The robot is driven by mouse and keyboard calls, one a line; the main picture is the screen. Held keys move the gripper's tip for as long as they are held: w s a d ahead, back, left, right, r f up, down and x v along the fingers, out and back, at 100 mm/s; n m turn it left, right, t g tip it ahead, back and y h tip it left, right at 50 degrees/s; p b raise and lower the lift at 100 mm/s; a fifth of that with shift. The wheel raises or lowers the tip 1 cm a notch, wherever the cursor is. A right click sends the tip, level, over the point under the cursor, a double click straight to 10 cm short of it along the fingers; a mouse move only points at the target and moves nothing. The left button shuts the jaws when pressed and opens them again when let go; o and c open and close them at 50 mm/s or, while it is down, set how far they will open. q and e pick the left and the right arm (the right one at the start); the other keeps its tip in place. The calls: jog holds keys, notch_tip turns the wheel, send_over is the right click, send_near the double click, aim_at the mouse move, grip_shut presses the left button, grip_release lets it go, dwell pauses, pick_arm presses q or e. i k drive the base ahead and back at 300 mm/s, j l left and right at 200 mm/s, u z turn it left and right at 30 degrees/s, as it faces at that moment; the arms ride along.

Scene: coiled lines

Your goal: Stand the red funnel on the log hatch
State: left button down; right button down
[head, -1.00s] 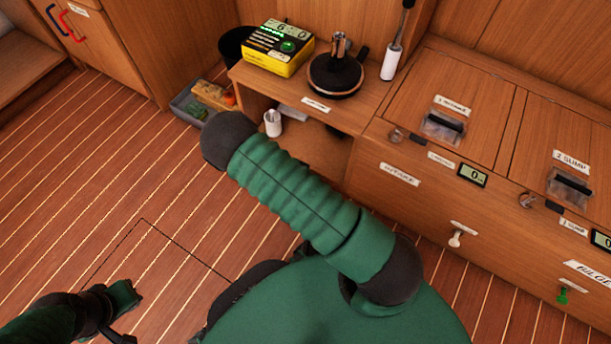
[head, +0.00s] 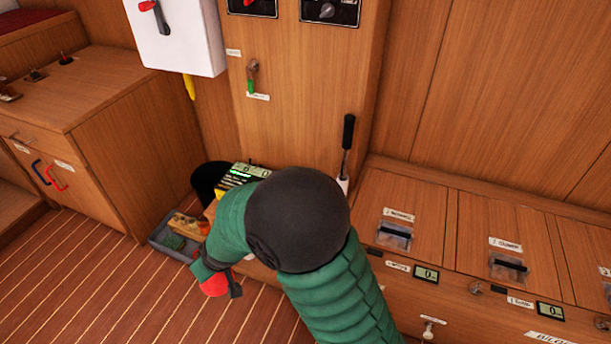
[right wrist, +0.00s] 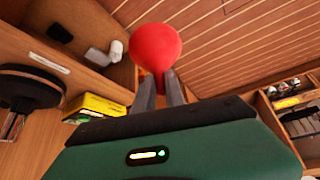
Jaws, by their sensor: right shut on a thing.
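The red funnel (right wrist: 157,47) is between the fingertips of my right gripper (right wrist: 160,88) in the right wrist view, which are shut on it. Its wide round end faces away from the gripper. In the head view the red funnel (head: 214,284) shows partly below my right gripper (head: 232,284), low in front of the shelf cabinet. Labelled hatches lie in the bench top at the right, a nearer one (head: 415,205) and a middle one (head: 515,228). I cannot read which is the log hatch. My left gripper is not in view.
A grey tray (head: 158,240) sits on the floor. A black round-based object (right wrist: 30,88) and a white cup (right wrist: 117,50) show in the wrist view.

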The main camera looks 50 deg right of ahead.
aim_at(589, 248)
jog(key=k+l+z, duration=0.1)
jog(key=z, duration=0.3)
jog(key=l+z, duration=0.2)
jog(key=z, duration=0.2)
jog(key=l+z, duration=0.2)
jog(key=z, duration=0.25)
jog(key=l+z, duration=0.25)
jog(key=z, duration=0.15)
jog(key=k, duration=0.05)
